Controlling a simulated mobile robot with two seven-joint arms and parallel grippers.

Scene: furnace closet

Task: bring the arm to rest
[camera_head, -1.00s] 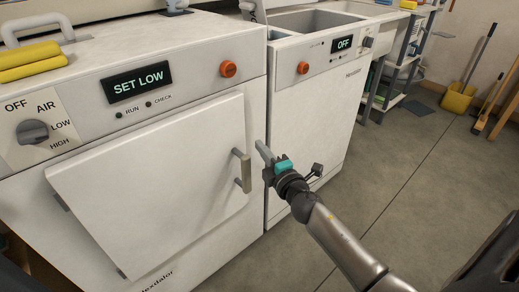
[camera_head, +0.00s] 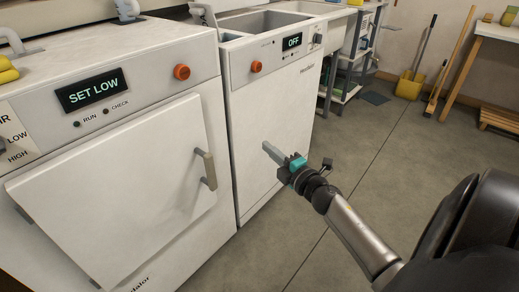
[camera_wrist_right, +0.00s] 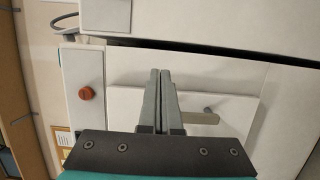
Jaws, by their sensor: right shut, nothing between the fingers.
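My right gripper (camera_head: 272,152) is shut and empty, held in the air in front of the second white machine in the head view. Its two grey fingers lie together in the right wrist view (camera_wrist_right: 160,100). My right arm reaches in from the lower right. The nearer machine's door (camera_head: 115,185) looks closed, and its bar handle (camera_head: 206,170) stands apart from the gripper, to its left. That handle also shows in the wrist view (camera_wrist_right: 198,116), to the right of the fingers. My left gripper is out of view.
The nearer machine's display (camera_head: 90,90) reads SET LOW, with an orange button (camera_head: 182,72) beside it. The second machine's display (camera_head: 292,41) reads OFF. A yellow dustpan (camera_head: 409,86) and a wooden bench (camera_head: 500,118) stand at the back right. The grey floor (camera_head: 370,150) between is clear.

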